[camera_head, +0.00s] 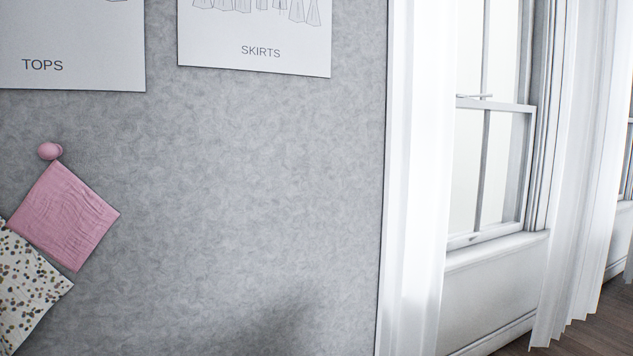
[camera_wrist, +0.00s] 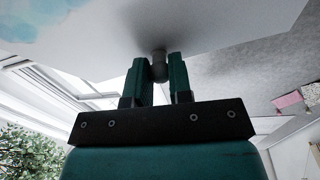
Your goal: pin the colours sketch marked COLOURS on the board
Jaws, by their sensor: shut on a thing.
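In the wrist view my gripper (camera_wrist: 159,72) is closed around a small grey round-headed pin (camera_wrist: 159,66). The pin's stem meets a large white sheet (camera_wrist: 190,25) above the fingers. A pale blue patch (camera_wrist: 45,22) shows on the sheet at upper left. No lettering is readable on it, so I cannot confirm COLOURS. The grey board (camera_head: 240,180) fills the left and middle of the head view, and part of it shows beyond the sheet in the wrist view (camera_wrist: 250,75). I cannot tell whether the sheet touches the board. My gripper is outside the head view.
Sheets marked TOPS (camera_head: 80,45) and SKIRTS (camera_head: 255,60) hang at the board's top. A pink swatch (camera_head: 68,215) hangs from a pink pin (camera_head: 50,151), beside a spotted swatch (camera_head: 28,285). The board below SKIRTS is bare, with a shadow low down. A curtain (camera_head: 415,180) and window stand right.

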